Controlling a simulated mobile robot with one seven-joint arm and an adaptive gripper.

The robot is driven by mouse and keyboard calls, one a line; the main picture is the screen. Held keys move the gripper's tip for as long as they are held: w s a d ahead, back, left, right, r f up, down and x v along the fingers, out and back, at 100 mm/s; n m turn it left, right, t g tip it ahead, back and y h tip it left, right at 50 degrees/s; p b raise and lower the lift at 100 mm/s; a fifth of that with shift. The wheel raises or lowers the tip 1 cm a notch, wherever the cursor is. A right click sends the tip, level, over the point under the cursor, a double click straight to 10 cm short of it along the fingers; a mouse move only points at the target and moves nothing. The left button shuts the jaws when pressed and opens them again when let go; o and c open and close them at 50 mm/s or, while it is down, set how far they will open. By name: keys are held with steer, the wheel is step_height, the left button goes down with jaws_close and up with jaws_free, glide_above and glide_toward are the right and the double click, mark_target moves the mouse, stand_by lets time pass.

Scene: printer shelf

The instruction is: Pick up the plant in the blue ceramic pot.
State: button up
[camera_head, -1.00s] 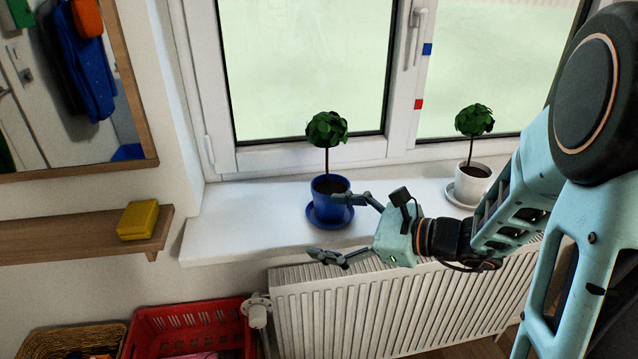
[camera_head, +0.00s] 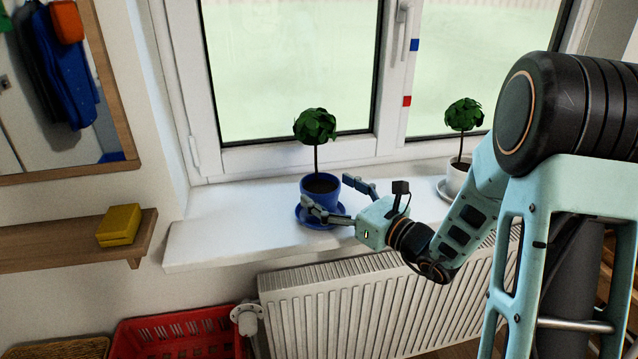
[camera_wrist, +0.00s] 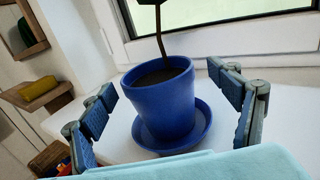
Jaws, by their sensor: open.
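The plant in the blue ceramic pot (camera_head: 319,190) stands upright on a blue saucer (camera_head: 312,220) on the white window sill. It has a thin stem and a round green crown (camera_head: 315,126). My gripper (camera_head: 335,197) is open at the pot's front right, its fingers pointing at the pot. In the wrist view the blue pot (camera_wrist: 163,108) sits between the two spread fingers, with a gap on each side. The saucer (camera_wrist: 205,131) lies beneath it, and the crown is cut off at the top.
A second plant in a white pot (camera_head: 458,178) stands farther right on the sill, behind my arm. The window (camera_head: 290,75) is behind the pots. A radiator (camera_head: 370,305) is below the sill (camera_head: 215,230). A shelf with a yellow box (camera_head: 119,225) is at left, above a red crate (camera_head: 180,335).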

mark_target(306, 177)
steer(key=x, duration=0.4)
steer(key=shift+a+f, duration=0.1)
steer(key=shift+a, duration=0.1)
steer(key=shift+c, duration=0.5)
steer(key=c, duration=1.8)
steer(key=shift+c, duration=0.8)
steer(key=shift+r, duration=0.3)
